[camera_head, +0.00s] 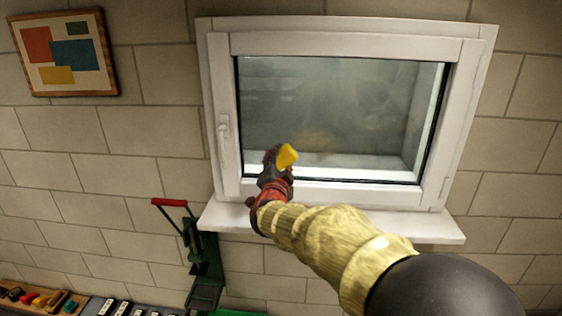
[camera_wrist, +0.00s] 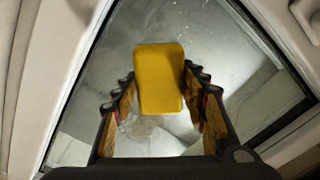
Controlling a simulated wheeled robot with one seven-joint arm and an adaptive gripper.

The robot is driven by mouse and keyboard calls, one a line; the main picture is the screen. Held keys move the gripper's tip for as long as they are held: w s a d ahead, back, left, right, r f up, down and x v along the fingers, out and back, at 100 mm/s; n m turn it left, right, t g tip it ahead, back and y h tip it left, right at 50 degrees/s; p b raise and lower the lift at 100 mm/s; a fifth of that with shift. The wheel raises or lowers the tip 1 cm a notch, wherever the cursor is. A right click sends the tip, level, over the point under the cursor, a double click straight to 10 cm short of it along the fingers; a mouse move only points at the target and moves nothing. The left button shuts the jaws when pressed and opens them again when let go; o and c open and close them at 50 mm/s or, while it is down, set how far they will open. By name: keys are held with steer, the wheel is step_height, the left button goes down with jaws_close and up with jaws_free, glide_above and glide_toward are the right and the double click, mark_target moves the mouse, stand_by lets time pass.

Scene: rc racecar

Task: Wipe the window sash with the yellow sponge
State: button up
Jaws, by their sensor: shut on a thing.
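The yellow sponge (camera_head: 287,156) is held at the end of my arm, in front of the lower left part of the window glass. My gripper (camera_head: 276,163) is shut on it. In the wrist view the sponge (camera_wrist: 160,80) sits between the two fingers of my gripper (camera_wrist: 160,90), with the glass behind it. The white window sash (camera_head: 345,43) frames the glass and is shut in its outer frame. Its handle (camera_head: 224,135) is on the left side. The glass looks hazy and smeared. I cannot tell whether the sponge touches the glass.
A white sill (camera_head: 425,228) juts out below the window. A green press with a red handle (camera_head: 170,202) stands below left. A framed picture (camera_head: 66,52) hangs on the block wall at the upper left. A tray of small tools (camera_head: 40,300) lies at the lower left.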

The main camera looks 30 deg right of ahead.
mark_target(291, 162)
steer(key=shift+x, duration=1)
steer(key=shift+s+d+b, duration=0.1)
steer(key=shift+s+b, duration=0.05)
steer(key=shift+b, duration=0.2)
steer(key=shift+s+d+f+b, duration=0.1)
steer(key=shift+s+d+b, duration=0.8)
steer(key=shift+d+b, duration=0.25)
steer(key=shift+s+d+b, duration=0.4)
steer(key=shift+d+b, duration=0.3)
steer(key=shift+d, duration=0.05)
steer(key=shift+s+d+b, duration=0.45)
steer(key=shift+d+b, duration=0.25)
steer(key=shift+d, duration=0.05)
steer(key=s+d+b, duration=0.1)
steer(key=d+b, duration=0.1)
steer(key=s+d+b, duration=0.2)
steer(key=b, duration=0.1)
steer(key=shift+d+b, duration=0.25)
steer(key=shift+b, duration=0.05)
steer(key=shift+s+d+b, duration=0.35)
steer(key=shift+d+b, duration=0.1)
steer(key=shift+b, duration=0.1)
steer(key=s+d+b, duration=0.1)
steer(key=b, duration=0.1)
steer(key=shift+d+b, duration=0.25)
steer(key=shift+b, duration=0.15)
steer(key=shift+s+d+b, duration=0.25)
steer(key=shift+d+b, duration=0.2)
steer(key=shift+b, duration=0.25)
